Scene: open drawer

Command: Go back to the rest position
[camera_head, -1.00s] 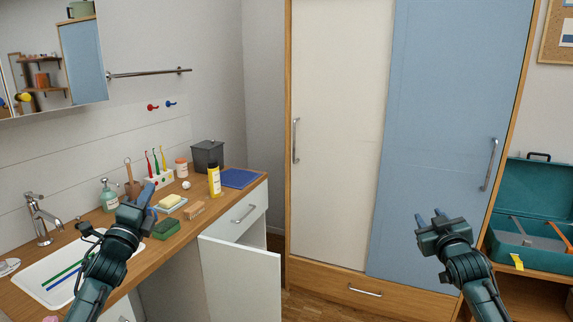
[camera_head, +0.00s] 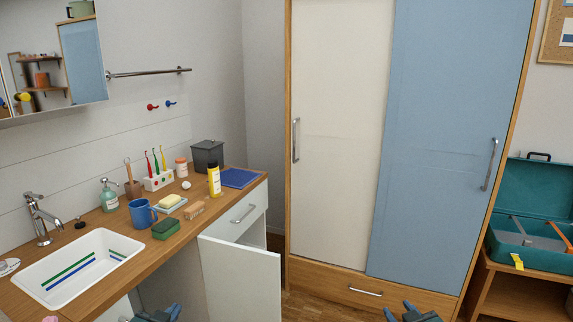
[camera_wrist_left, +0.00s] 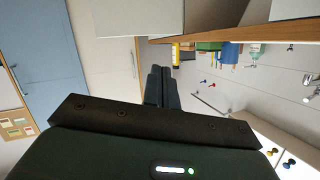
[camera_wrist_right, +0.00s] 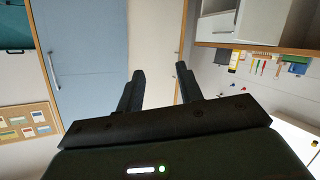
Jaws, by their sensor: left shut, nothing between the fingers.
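My left gripper (camera_head: 173,311) shows only its tips at the bottom edge of the head view, in front of the cabinet under the counter. In the left wrist view its two fingers (camera_wrist_left: 162,88) are together with nothing between them. My right gripper (camera_head: 399,308) is at the bottom edge of the head view, in front of the wardrobe drawer. In the right wrist view its fingers (camera_wrist_right: 160,88) stand apart and the gap is empty. Most of both arms is out of the head view.
A wooden counter (camera_head: 148,262) with sink (camera_head: 100,290), blue mug (camera_head: 142,214), green sponge (camera_head: 166,229) and bottles stands at left. A white cabinet door (camera_head: 240,280) stands open below. The wardrobe (camera_head: 340,130) is ahead. A teal toolbox (camera_head: 540,255) rests on a shelf at right.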

